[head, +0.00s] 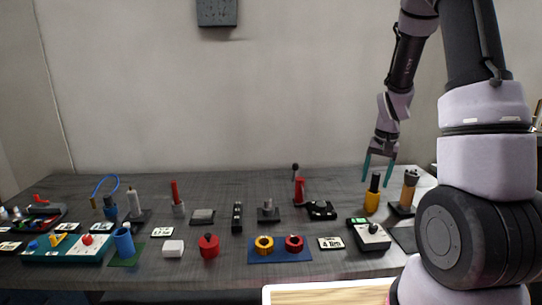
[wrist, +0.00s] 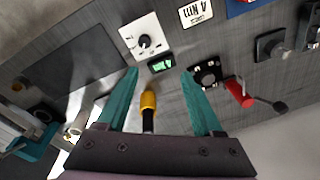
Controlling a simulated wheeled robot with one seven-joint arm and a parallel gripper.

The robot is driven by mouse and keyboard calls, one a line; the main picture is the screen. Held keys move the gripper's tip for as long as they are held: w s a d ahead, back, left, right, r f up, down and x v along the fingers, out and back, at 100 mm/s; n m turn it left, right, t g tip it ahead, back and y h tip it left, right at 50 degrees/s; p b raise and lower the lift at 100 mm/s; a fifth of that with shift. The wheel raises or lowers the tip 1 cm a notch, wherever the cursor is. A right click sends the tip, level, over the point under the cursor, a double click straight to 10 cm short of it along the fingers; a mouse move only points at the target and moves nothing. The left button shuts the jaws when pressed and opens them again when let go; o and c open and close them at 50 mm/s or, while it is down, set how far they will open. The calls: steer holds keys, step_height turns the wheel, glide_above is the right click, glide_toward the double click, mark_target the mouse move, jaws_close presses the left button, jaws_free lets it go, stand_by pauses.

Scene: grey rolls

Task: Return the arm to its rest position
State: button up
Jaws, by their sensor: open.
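My gripper (head: 379,169) hangs from my arm at the right of the head view, with two teal fingers pointing down. In the wrist view my gripper (wrist: 160,78) has its fingers spread wide with nothing held between them. A yellow and black tool (head: 373,194) stands upright on the table just below the gripper in the head view. In the wrist view the yellow and black tool (wrist: 148,101) shows between the fingers, apart from both of them.
The grey table (head: 130,258) carries several tools and fixtures. The space above the table's left is free.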

steer(key=s+a+r+t, duration=0.1)
steer(key=s+a+r, duration=0.1)
steer(key=r, duration=0.4)
steer(key=s+a+r+t, duration=0.1)
steer(key=a+r, duration=0.1)
steer(key=r, duration=0.5)
steer(key=s+a+r+t, duration=0.2)
steer(key=s+a+r, duration=0.1)
steer(key=s+r, duration=0.4)
steer(key=s+a+r+n+t+y, duration=0.1)
steer(key=s+a+r+t, duration=0.1)
steer(key=s+a+r, duration=0.2)
steer(key=s+r, duration=0.3)
steer(key=s, duration=0.2)
steer(key=shift+s+r+y, duration=0.2)
steer(key=shift+s+y, duration=0.1)
steer(key=shift+s, duration=0.1)
